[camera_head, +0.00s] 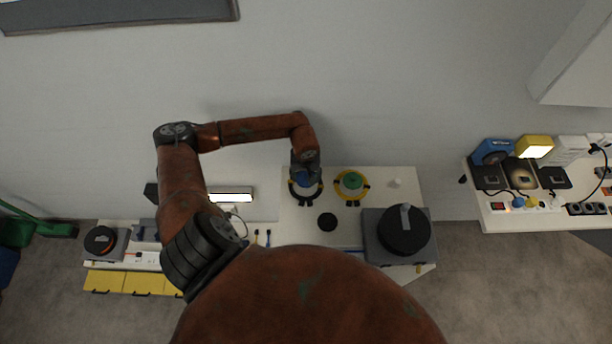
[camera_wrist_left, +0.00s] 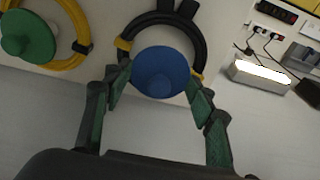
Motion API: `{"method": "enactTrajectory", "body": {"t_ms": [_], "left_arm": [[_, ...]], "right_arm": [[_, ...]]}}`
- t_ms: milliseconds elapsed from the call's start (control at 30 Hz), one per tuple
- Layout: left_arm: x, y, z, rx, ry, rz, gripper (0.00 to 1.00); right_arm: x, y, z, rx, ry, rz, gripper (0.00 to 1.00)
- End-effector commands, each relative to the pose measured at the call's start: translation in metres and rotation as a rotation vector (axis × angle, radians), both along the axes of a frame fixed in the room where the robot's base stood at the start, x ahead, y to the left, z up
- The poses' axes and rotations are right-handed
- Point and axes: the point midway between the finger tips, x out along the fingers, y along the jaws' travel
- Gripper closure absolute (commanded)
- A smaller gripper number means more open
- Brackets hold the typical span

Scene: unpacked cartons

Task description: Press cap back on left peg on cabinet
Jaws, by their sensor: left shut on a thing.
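My left gripper (camera_head: 305,176) is over the back edge of the white cabinet top (camera_head: 290,230). Its fingers (camera_wrist_left: 160,88) are shut on a round blue cap (camera_wrist_left: 160,72), which also shows in the head view (camera_head: 304,177). A black ring with yellow clips (camera_wrist_left: 201,38) lies around and beyond the cap in the wrist view. The left peg is hidden by the cap and gripper; I cannot tell whether the cap touches it. To the right in the head view, a green cap (camera_head: 352,181) sits inside a yellow ring (camera_head: 341,193). My right gripper is out of view.
A dark disc (camera_head: 327,222) and a small white piece (camera_head: 394,183) lie on the cabinet top. A grey box with a black round top (camera_head: 403,231) stands at right. A lit lamp (camera_head: 231,196) is to the left. The wall (camera_head: 400,100) is close behind.

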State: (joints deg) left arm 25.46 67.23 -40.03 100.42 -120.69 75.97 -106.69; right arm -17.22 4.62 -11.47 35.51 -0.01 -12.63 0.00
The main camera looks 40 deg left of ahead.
Motion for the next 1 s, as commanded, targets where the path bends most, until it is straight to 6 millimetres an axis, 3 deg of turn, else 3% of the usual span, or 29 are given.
{"method": "enactTrajectory", "body": {"t_ms": [867,900,1000], "left_arm": [[0.0,0.0,-0.013,0.0,0.0,0.0,0.63],[0.0,0.0,-0.013,0.0,0.0,0.0,0.48],[0.0,0.0,-0.013,0.0,0.0,0.0,0.41]], "right_arm": [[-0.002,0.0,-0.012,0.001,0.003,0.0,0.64],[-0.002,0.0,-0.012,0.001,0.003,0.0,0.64],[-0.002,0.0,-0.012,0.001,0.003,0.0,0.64]]}}
